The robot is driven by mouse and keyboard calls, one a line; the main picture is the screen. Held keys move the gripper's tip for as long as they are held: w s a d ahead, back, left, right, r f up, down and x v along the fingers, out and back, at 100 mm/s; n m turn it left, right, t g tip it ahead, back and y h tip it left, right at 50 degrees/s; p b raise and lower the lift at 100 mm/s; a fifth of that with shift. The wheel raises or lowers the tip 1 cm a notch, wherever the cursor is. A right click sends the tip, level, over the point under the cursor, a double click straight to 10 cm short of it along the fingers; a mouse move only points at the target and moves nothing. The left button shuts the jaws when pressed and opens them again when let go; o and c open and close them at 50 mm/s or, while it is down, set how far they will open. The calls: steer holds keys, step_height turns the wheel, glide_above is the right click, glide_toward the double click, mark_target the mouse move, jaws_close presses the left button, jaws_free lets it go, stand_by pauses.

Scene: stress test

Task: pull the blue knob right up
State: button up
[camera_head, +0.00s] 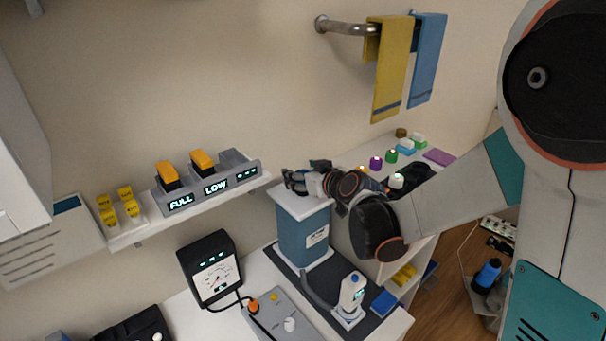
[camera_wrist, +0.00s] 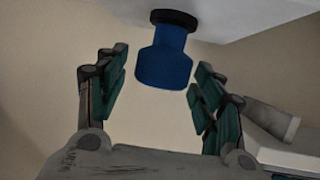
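The blue knob (camera_wrist: 165,62) shows in the wrist view, with a black collar (camera_wrist: 174,18) where it meets a white surface. My gripper (camera_wrist: 158,72) is open. Its two green-padded fingers stand on either side of the knob, with visible gaps on both sides. The knob is not clamped. In the camera_head view my gripper (camera_head: 296,181) is above the white top of a blue-fronted bin (camera_head: 303,237). The knob between my fingers cannot be made out there.
A shelf (camera_head: 190,205) with orange switches is to the left. A gauge (camera_head: 212,270) and a white dispenser (camera_head: 351,293) stand below. Colored buttons (camera_head: 376,163) sit on a ledge behind my arm. Towels (camera_head: 390,70) hang above right.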

jaws_close()
step_height(320, 180, up, 20)
steer(key=p, duration=1.1)
steer(key=shift+w+p, duration=0.15)
steer(key=shift+p, duration=0.15)
jaws_free()
steer(key=shift+r, duration=0.1)
steer(key=shift+o, duration=0.6)
steer(key=v, duration=1.2)
